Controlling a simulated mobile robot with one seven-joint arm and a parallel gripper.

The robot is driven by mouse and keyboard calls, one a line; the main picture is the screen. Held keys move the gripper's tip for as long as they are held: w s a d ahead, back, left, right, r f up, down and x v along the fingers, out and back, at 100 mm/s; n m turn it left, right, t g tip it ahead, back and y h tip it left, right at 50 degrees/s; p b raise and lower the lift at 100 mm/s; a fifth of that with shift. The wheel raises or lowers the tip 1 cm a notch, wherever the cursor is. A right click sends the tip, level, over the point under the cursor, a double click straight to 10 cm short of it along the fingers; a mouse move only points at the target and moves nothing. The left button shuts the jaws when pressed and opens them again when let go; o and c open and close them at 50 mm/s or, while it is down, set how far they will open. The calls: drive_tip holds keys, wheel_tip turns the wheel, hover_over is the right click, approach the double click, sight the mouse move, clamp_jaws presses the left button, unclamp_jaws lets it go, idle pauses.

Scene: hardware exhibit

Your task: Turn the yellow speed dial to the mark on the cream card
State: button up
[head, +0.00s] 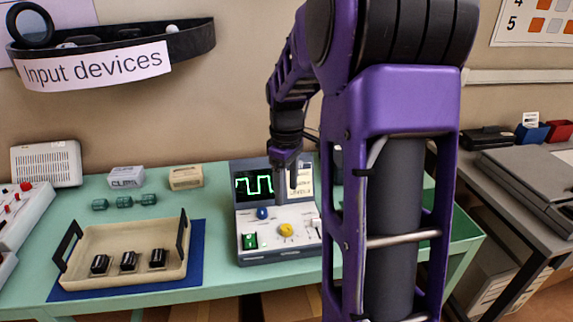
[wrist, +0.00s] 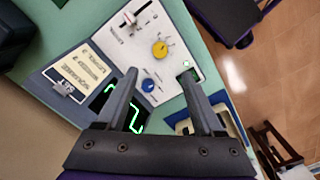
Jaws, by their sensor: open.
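The yellow speed dial (head: 286,230) sits on the light front panel of a grey console (head: 280,257) on the green table. It also shows in the wrist view (wrist: 160,49), beyond my fingertips. The dial is clear of the fingers.
A green switch (head: 249,241) and a white slider (head: 317,224) share the panel. A tray (head: 85,277) with black blocks lies on a blue mat at the left. Small boxes stand behind it. A grey machine (head: 525,175) is on the right table.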

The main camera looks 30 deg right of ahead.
wheel_tip(320, 180, up, 6)
drive_tip(key=shift+f+p, duration=0.25)
drive_tip(key=shift+p, duration=0.05)
idle(0.3)
